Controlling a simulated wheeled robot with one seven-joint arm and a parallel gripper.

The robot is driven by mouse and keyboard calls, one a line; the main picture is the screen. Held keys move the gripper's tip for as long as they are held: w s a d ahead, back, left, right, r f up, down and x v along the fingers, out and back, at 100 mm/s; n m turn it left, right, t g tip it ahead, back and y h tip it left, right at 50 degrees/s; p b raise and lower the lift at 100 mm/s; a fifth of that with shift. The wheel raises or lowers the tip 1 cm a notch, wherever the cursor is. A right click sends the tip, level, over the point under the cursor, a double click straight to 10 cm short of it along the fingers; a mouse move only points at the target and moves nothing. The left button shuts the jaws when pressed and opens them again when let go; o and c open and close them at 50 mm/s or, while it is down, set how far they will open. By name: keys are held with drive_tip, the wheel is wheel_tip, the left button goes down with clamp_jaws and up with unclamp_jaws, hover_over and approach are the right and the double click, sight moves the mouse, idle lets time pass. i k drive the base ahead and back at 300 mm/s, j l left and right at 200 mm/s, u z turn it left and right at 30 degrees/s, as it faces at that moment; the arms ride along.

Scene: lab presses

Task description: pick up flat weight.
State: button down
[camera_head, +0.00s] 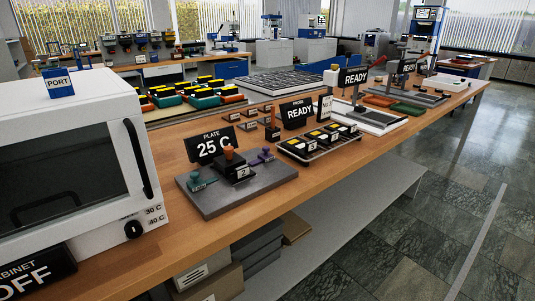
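A dark block with an orange-brown knob on top (230,163) stands on the grey plate (212,203), beside a small sign marked 2 (243,171). It may be the flat weight, but I cannot tell for sure. A teal handled piece (199,181) stands on the plate to its left, and a purple one (265,155) to its right. A black sign reading PLATE 25 C (212,145) stands behind them. My gripper is not in view.
A white cabinet (110,110) with a dark window fills the left of the wooden bench (315,185). A tray (322,153) of dark yellow-topped pieces lies right of the plate, near a READY sign (298,113). Boxes (215,282) sit below. The tiled floor (400,225) at right is clear.

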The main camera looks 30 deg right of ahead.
sight(226, 163)
drive_tip(key=i+j+u, duration=0.15)
drive_tip(key=i, duration=0.3)
drive_tip(key=i+j+u, duration=0.2)
drive_tip(key=i, duration=0.3)
drive_tip(key=l, duration=0.1)
